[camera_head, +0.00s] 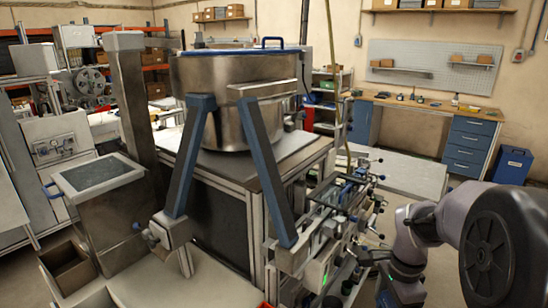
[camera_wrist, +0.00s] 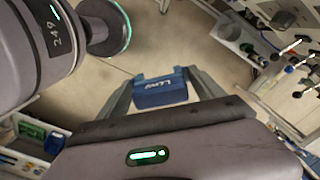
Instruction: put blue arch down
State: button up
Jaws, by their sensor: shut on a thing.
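The lettering appears upside down. Concrete floor shows beyond the arch, so it is held up in the air. In the head view my arm is at the lower right, and I cannot clearly make out the gripper or the arch there.
A steel drum (camera_head: 235,95) stands on a framed machine left of my arm, with valves and fittings (camera_head: 345,200) on its near side. A workbench with blue drawers (camera_head: 468,145) and a blue bin (camera_head: 511,165) stand behind. The wrist view shows open floor (camera_wrist: 165,40).

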jog(key=a+f+n+b, duration=0.3)
jog(key=a+f+n, duration=0.7)
jog(key=n, duration=0.7)
jog(key=shift+w+a+f, duration=0.15)
jog(key=shift+a+f, duration=0.15)
jog(key=shift+a, duration=0.8)
